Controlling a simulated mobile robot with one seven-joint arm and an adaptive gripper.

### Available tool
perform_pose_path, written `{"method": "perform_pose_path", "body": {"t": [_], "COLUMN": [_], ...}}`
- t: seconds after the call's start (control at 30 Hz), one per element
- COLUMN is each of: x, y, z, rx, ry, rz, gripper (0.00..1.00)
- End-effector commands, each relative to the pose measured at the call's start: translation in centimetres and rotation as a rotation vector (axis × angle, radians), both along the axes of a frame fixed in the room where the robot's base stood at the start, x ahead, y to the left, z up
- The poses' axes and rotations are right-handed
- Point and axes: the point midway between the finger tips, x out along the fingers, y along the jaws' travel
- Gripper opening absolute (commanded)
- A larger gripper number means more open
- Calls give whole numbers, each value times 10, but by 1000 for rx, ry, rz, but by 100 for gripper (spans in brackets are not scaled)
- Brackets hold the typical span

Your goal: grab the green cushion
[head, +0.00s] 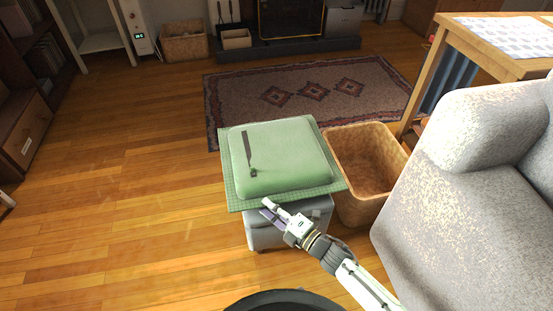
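The green cushion (285,155) lies flat on a green gridded mat (232,196), which rests on a small grey stool or ottoman (262,236). A narrow dark strip (247,150) shows on the left part of the cushion's top; I cannot tell if it is an object or a marking. My gripper (265,207) is at the front edge of the mat, in front of the cushion. Its two fingers are apart and point toward the mat's edge, with nothing seen between them. I cannot tell whether they touch the mat.
An empty wicker basket (362,140) stands right of the stool. A grey armchair (450,190) fills the right side, with a wooden table (470,45) behind it. A patterned rug (310,92) lies beyond. The wooden floor (110,200) to the left is clear.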

Motion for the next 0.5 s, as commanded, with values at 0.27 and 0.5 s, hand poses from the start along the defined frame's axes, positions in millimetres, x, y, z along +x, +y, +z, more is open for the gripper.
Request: {"method": "perform_pose_path", "body": {"t": [0.27, 0.5], "x": [0, 0], "y": [0, 0], "z": [0, 0], "rx": [0, 0], "ry": [0, 0], "rz": [0, 0], "gripper": [2, 0]}}
